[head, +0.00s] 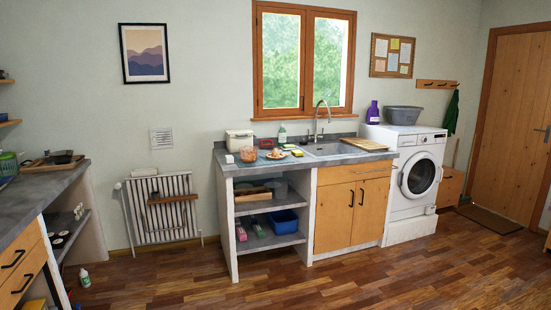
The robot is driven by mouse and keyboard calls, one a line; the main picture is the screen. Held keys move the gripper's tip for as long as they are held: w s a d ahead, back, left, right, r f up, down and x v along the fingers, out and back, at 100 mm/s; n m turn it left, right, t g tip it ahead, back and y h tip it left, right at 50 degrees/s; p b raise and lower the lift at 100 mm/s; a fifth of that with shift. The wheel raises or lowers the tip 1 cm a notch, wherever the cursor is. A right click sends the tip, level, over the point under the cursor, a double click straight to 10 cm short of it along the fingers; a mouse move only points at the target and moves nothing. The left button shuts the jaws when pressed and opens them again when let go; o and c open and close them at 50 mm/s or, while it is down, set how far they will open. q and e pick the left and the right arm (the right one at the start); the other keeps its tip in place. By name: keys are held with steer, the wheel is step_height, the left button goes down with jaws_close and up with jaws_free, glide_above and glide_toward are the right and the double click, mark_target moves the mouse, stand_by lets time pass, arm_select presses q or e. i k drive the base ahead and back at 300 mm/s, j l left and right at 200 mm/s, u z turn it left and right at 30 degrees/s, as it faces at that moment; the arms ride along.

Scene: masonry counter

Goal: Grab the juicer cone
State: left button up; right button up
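I cannot pick out a juicer cone for certain; the things on the counter are small at this distance. On the grey sink counter (304,165), an orange-brown see-through bowl (248,155) stands near the left end. A small white object (229,159) is at the counter's left front edge. Right of the bowl are a small dish with something orange-brown (276,154) and a plate with food-like items (291,148). Neither of my grippers is in view.
A white box (239,139), a green-labelled bottle (282,134), a faucet (318,118) and a wooden board (365,144) are also on the counter. A washing machine (410,170) stands right. Another counter (40,195) is at left. The wooden floor (300,287) between is mostly clear.

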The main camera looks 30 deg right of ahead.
mark_target(274, 155)
steer(key=i+l+z, duration=0.7)
steer(key=i, duration=0.15)
steer(key=i+l+z, duration=0.3)
steer(key=i, duration=0.2)
steer(key=i+z, duration=0.35)
steer(key=i+u, duration=0.25)
steer(key=i, duration=0.2)
steer(key=i+l+u, duration=0.2)
steer(key=i, duration=0.25)
steer(key=i+l+u, duration=0.25)
steer(key=i, duration=0.2)
steer(key=i+l+u, duration=0.2)
steer(key=i, duration=0.25)
